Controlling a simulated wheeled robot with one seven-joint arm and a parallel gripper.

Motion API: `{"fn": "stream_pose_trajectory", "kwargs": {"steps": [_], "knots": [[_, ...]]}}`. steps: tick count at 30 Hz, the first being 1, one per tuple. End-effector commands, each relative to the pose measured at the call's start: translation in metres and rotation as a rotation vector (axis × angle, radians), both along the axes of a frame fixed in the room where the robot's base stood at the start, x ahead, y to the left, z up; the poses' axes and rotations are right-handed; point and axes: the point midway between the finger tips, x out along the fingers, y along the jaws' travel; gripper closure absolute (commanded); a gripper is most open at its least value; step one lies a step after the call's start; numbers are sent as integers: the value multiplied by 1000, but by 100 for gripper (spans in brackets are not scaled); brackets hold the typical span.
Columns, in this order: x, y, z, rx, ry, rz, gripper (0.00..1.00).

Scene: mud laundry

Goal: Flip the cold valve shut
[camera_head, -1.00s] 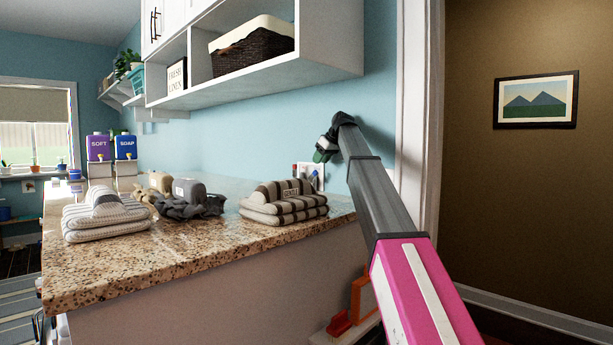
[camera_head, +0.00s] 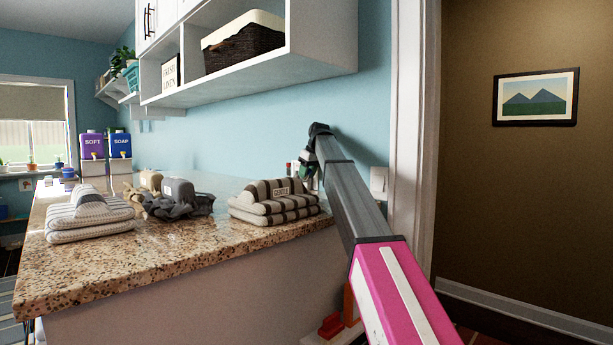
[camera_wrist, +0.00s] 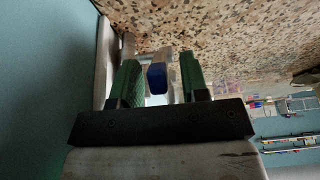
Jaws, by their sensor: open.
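A blue handle (camera_wrist: 157,77), which looks like the cold valve, shows in the wrist view between the two green fingers of my gripper (camera_wrist: 160,68). The fingers stand open, with a visible gap on each side of the handle. In the head view my gripper (camera_head: 308,168) is at the wall behind the counter, mostly hidden by my arm. A small white fitting with red parts (camera_head: 290,170) shows just left of it, partly covered. The blue handle is hidden in the head view.
Striped folded towels (camera_head: 275,207) sit on the speckled counter (camera_head: 150,263) in front of the fitting. Dark crumpled cloth (camera_head: 180,206) and pale towels (camera_head: 88,218) lie further left. A white cabinet (camera_head: 325,45) hangs above. A door frame (camera_head: 412,130) stands right of my arm.

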Motion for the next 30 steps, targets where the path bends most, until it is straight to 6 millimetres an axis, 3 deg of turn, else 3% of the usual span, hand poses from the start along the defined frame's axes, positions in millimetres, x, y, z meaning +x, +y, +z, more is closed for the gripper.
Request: {"fn": "stream_pose_trajectory", "kwargs": {"steps": [13, 14, 17, 30], "knots": [[3, 3, -10, 1, -1, 0, 59], [3, 3, -10, 1, -1, 0, 65], [3, 3, -10, 1, -1, 0, 98], [-1, 1, -13, 45, -45, 0, 100]]}}
